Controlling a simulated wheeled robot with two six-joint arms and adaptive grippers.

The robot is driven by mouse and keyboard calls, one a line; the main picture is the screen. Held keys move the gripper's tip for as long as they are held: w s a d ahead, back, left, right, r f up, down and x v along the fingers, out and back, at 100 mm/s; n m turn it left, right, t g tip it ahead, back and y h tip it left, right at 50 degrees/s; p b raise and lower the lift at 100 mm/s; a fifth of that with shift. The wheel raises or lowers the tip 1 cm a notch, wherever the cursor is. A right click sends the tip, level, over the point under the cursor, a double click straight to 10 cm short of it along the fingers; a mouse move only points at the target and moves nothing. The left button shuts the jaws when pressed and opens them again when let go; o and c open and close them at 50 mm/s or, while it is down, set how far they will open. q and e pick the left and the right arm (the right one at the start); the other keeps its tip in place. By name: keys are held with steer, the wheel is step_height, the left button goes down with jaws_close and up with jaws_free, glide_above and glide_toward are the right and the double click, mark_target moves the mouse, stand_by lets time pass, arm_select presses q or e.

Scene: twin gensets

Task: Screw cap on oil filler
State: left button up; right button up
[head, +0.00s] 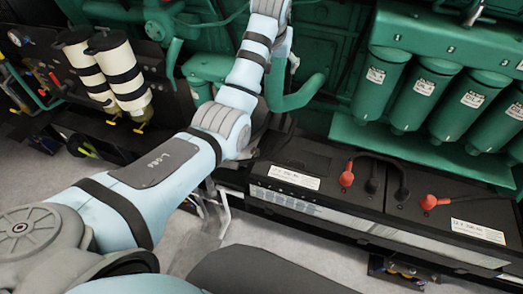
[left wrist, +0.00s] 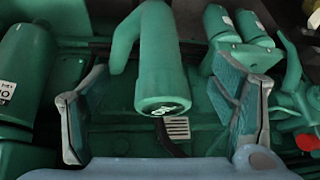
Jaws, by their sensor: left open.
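In the left wrist view a thick green tube (left wrist: 158,60) comes down from a bend and ends in a round face with small pale lettering, too small to read. I cannot tell whether this end is the oil filler, its cap or both. My left gripper (left wrist: 165,92) is open, one finger on each side of the tube with clear gaps. Nothing is held between the fingers. In the head view my left arm reaches to the top edge and its gripper is out of frame. My right gripper shows in neither view.
Several green canisters (head: 378,84) hang at the right in the head view. Black batteries (head: 290,172) with red and black terminals stand below. Two cream cylinders with black bands (head: 121,72) are at the left. A curved green pipe (head: 298,97) is close beside my arm. Grey floor lies in front.

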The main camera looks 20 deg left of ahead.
arm_select(q)
steer(key=s+f+m+b, duration=0.1)
steer(key=s+f, duration=0.1)
steer(key=f, duration=1.1)
steer(key=s+f+t+b, duration=0.1)
steer(key=s+f, duration=0.2)
steer(key=f, duration=1)
steer(key=s+f+m+b, duration=0.1)
steer(key=s+f, duration=0.1)
steer(key=f, duration=1.2)
steer(key=shift+s+d+m+t+h, duration=0.1)
steer(key=shift+s+m+t+h, duration=0.2)
steer(key=shift+s+t+h, duration=0.1)
steer(key=s+f+g, duration=0.1)
steer(key=s+f, duration=1.1)
steer(key=s, duration=0.3)
steer(key=s+a+f+g, duration=0.1)
steer(key=s+f, duration=0.4)
steer(key=s, duration=1.2)
steer(key=s+a+f+g+b, duration=0.1)
steer(key=s+f+g, duration=0.3)
steer(key=s, duration=1.3)
steer(key=shift+f, duration=0.55)
